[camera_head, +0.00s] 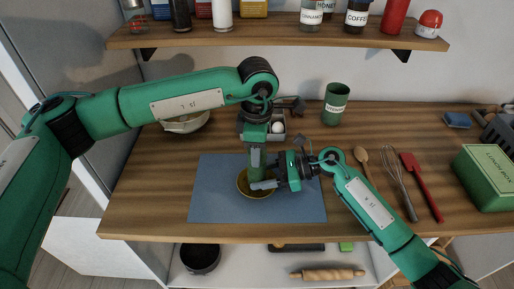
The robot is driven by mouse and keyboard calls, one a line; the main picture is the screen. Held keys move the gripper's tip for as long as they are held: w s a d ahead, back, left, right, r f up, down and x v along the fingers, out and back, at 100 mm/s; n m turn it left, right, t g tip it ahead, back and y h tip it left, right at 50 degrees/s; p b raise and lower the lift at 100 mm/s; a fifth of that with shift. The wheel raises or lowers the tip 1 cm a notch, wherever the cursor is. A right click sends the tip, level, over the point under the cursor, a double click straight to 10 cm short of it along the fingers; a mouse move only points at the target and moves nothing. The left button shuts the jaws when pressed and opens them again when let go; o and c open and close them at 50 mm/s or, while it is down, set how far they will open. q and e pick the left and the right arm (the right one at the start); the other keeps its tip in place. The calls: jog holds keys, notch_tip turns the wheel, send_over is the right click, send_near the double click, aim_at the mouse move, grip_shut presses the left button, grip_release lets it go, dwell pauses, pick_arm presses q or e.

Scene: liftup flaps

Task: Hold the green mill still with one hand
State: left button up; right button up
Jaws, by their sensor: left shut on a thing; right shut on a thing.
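The green mill (259,173) stands or is held over a yellowish round bowl (241,189) on the blue mat. Only a narrow strip of it shows between my grippers. My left gripper (256,157) comes down from above and is shut at the mill's upper part. My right gripper (264,184) reaches in from the right, lower down, and is shut at the mill's lower part. The fingers hide much of the mill and bowl, so I cannot tell whether the mill touches the bowl.
The blue mat (210,200) lies on the wooden counter. A green utensil cup (335,104) and a tray with egg-like white things (278,127) stand behind. A wooden spoon (361,157), whisk (397,176) and red spatula (420,184) lie right, before a green lunchbox (485,178).

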pick_arm(q)
jog(key=shift+m, duration=0.5)
jog(key=o, duration=1)
notch_tip(320, 180, up, 12)
jog(key=shift+r, duration=0.1)
